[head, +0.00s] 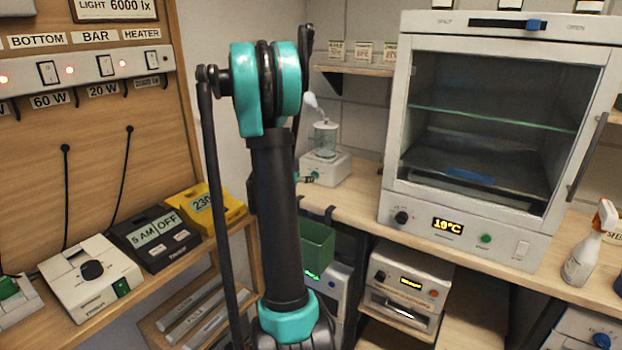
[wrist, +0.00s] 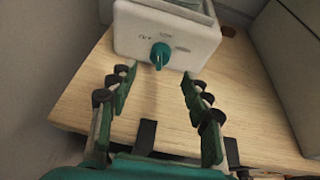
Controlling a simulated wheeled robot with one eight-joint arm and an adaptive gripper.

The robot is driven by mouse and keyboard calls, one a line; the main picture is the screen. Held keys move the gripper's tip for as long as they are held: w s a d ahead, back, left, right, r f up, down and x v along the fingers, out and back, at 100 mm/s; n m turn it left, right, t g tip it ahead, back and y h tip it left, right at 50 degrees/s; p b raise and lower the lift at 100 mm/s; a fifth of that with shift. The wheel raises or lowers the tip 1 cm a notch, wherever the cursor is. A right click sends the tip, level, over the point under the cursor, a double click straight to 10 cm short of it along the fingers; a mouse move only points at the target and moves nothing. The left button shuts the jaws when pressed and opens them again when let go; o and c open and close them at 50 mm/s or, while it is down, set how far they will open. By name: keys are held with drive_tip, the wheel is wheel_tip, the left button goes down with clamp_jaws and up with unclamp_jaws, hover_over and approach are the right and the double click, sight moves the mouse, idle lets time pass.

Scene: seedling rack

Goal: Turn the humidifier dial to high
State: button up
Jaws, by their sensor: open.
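The humidifier (head: 326,167) is a small white box with a clear tank on top, standing on the wooden counter in the corner, with a pale plume above it. In the wrist view its white front (wrist: 168,38) is at the top, with a teal dial (wrist: 160,52) whose pointer is roughly vertical. Small labels beside the dial are too blurred to read. My gripper (wrist: 158,78) is open, its two fingers either side of the view, with the dial just beyond and between the fingertips, apart from them. In the head view my arm hides the gripper, and the dial shows as a small teal spot (head: 315,175).
A white cabinet with a glass window (head: 490,130) stands right of the humidifier on the counter (head: 352,205). A green bin (head: 316,247) hangs from the counter edge by dark hooks. A pegboard with switches (head: 100,68) and a shelf with timers (head: 150,237) are left. Bare counter lies before the humidifier.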

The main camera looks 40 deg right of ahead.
drive_tip(key=x, duration=0.6)
drive_tip(key=shift+d+f, duration=0.15)
drive_tip(key=shift+d, duration=0.15)
drive_tip(key=shift+c, duration=0.6)
clamp_jaws()
